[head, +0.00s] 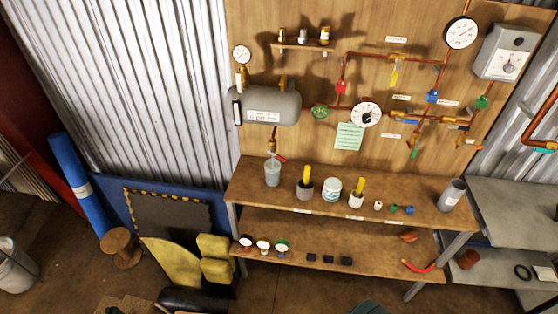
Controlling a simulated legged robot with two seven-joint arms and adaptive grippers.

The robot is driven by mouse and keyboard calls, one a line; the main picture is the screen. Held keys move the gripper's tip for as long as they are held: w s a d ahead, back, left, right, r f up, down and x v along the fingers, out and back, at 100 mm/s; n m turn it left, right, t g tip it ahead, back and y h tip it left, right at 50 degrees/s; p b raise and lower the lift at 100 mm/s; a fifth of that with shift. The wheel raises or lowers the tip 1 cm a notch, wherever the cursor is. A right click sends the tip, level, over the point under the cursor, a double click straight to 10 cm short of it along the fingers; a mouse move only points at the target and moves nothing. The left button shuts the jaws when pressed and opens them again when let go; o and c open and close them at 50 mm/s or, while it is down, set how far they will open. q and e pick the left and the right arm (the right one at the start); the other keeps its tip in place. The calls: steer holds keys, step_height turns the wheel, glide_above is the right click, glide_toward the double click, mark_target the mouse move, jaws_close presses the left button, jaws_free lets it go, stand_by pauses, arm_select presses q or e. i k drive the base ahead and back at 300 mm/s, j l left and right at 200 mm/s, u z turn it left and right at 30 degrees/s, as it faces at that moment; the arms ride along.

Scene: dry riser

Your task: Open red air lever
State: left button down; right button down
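A small red lever (280,157) sits on the drain pipe under the grey tank (268,104), just above a clear cup on the upper shelf. It slants down to the right. A second red handle (342,88) is on the copper pipe to the right of the tank. The labels are too small to read, so I cannot tell which of the two is the air lever. Neither of my grippers can be made out in the head view, and nothing covers either red part.
The wooden board carries gauges (462,33), a yellow handle (395,74), blue and green handles and a grey box (506,54). The upper shelf (325,206) holds several cups and fittings. Yellow cushions (215,258) and a spool (121,248) stand on the floor at left.

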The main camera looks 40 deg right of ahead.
mark_target(278, 155)
steer(key=k, duration=0.65)
steer(key=z, duration=1.25)
steer(key=i+z, duration=0.15)
steer(key=z, duration=0.15)
steer(key=i+j, duration=0.15)
steer(key=i, duration=0.75)
